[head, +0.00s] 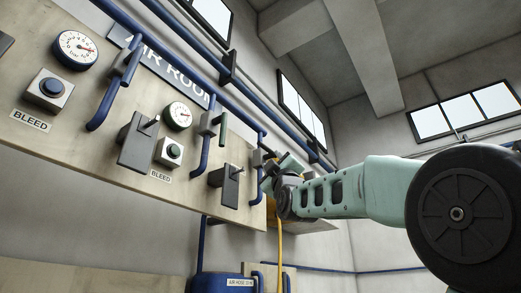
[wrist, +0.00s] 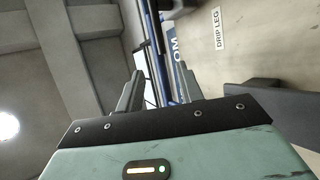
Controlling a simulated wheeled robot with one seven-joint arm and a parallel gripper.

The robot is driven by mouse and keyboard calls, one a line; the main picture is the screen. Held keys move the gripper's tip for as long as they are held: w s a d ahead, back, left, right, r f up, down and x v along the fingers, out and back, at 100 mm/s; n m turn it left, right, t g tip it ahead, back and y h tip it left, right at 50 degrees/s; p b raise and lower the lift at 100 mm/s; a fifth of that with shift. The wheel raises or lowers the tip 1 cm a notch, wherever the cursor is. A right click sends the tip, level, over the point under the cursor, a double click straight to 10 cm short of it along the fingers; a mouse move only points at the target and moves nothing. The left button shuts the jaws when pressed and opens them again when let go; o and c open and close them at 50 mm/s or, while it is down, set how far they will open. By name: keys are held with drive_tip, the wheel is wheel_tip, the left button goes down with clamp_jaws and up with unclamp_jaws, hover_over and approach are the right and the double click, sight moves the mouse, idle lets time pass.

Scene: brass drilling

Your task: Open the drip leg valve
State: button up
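My gripper (head: 272,172) is at the right end of the board in the head view, close to the rightmost pipe drop. In the wrist view my gripper (wrist: 160,88) has its two fingers apart, with blue pipework visible beyond the gap. I see nothing held between them. A white DRIP LEG label (wrist: 219,29) is on the board at the upper right of the wrist view. A dark valve body (head: 258,158) on the rightmost drop is partly hidden by my gripper. I cannot tell whether it is the drip leg valve, nor how its handle stands.
A dark grey box (wrist: 270,102) is close on the right in the wrist view. A yellow hose (head: 280,250) hangs below my gripper.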

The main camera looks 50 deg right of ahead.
sight(263, 147)
drive_tip(key=p+x, duration=1.5)
drive_tip(key=shift+s+a, duration=0.1)
drive_tip(key=shift+w+d+r+p, duration=0.3)
drive_tip(key=shift+w+r+p, duration=0.15)
drive_tip(key=shift+r+p, duration=0.05)
clamp_jaws()
